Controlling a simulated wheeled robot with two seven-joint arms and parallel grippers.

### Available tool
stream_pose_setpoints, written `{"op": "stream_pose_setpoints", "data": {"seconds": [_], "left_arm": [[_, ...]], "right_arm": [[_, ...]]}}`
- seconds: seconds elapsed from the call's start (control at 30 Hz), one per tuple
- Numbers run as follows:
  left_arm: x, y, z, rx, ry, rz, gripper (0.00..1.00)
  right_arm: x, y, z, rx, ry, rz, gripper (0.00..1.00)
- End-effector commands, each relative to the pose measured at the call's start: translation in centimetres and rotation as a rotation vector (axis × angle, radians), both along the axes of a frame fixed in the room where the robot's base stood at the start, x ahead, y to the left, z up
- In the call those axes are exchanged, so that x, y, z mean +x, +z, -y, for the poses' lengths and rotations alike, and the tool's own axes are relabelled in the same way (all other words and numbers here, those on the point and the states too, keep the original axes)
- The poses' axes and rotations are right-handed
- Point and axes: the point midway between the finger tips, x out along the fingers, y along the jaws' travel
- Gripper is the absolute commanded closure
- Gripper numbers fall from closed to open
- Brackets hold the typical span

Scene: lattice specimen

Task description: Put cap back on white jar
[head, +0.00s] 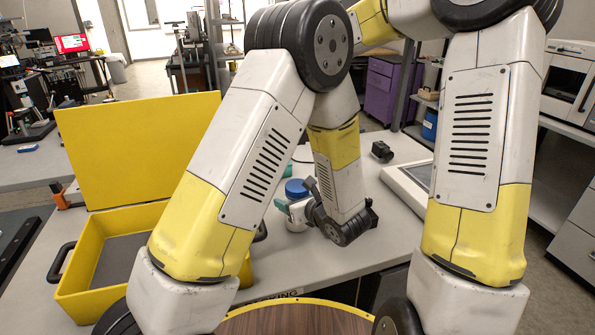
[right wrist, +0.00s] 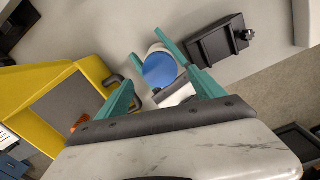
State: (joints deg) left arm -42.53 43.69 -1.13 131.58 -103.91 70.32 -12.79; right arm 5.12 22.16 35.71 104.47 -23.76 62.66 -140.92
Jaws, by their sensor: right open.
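The white jar (head: 296,222) stands on the grey table in the head view, with the blue cap (head: 295,188) at its top. In the right wrist view the cap (right wrist: 160,70) covers most of the jar (right wrist: 157,48); I cannot tell whether it is fully seated. My right gripper (right wrist: 161,77) is open, its teal fingers spread to either side of the cap in that view. A second pair of teal fingers, my left gripper (right wrist: 158,62), flanks the jar; whether they press on it is unclear. Arm links hide much of both hands in the head view.
An open yellow case (head: 85,250) stands to the left, its lid upright. A small black device (head: 382,151) and a flat white instrument (head: 410,182) lie to the right of the jar. The table between case and jar is partly hidden by my arm.

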Motion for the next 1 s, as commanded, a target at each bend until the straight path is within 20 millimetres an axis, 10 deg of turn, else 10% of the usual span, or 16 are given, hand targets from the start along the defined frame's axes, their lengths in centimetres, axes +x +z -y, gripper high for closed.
{"op": "stream_pose_setpoints", "data": {"seconds": [1.0], "left_arm": [[0.0,0.0,0.0,0.000,0.000,0.001,1.00]], "right_arm": [[-0.1,3.0,0.0,-0.006,0.285,-0.001,0.26]]}}
